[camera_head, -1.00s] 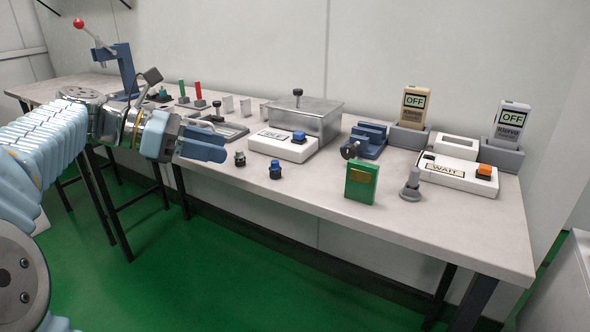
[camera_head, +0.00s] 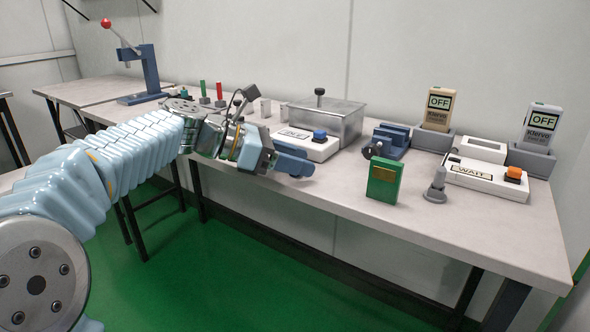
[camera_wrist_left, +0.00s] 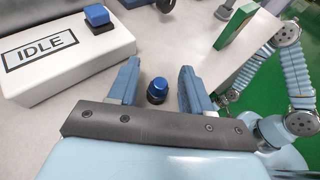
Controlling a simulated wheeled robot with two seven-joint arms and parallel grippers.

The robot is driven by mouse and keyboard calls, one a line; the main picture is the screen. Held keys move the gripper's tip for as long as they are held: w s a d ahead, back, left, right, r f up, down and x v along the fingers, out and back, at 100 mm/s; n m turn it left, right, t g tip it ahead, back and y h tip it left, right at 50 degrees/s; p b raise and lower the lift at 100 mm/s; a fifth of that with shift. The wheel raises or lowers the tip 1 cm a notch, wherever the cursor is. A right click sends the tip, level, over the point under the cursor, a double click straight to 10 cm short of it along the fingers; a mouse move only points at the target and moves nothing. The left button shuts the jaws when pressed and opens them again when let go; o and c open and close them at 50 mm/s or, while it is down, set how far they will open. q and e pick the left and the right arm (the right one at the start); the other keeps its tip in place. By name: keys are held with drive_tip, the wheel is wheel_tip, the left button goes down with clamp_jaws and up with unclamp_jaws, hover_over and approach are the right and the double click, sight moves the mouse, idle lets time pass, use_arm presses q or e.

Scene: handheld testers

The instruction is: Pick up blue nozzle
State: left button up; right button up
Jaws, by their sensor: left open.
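The blue nozzle (camera_wrist_left: 157,88) is a small piece with a blue cap and a dark base, standing upright on the table. In the left wrist view it sits between the two blue fingers of my left gripper (camera_wrist_left: 158,80), with a gap on both sides. In the head view my left gripper (camera_head: 295,162) is low over the table's front edge, in front of the IDLE box, and hides the nozzle. The left gripper is open and holds nothing. Part of my right arm shows at the right of the wrist view, with its blue gripper (camera_wrist_left: 238,84) too small to read.
The white IDLE box (camera_head: 305,143) with a blue button stands close behind the left gripper. A green block (camera_head: 383,178), a grey nozzle-like piece (camera_head: 436,185) and the WAIT box (camera_head: 490,182) stand to the right. The table's front edge is close.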

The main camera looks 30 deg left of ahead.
use_arm(q)
drive_tip(key=shift+c, duration=0.3)
clamp_jaws()
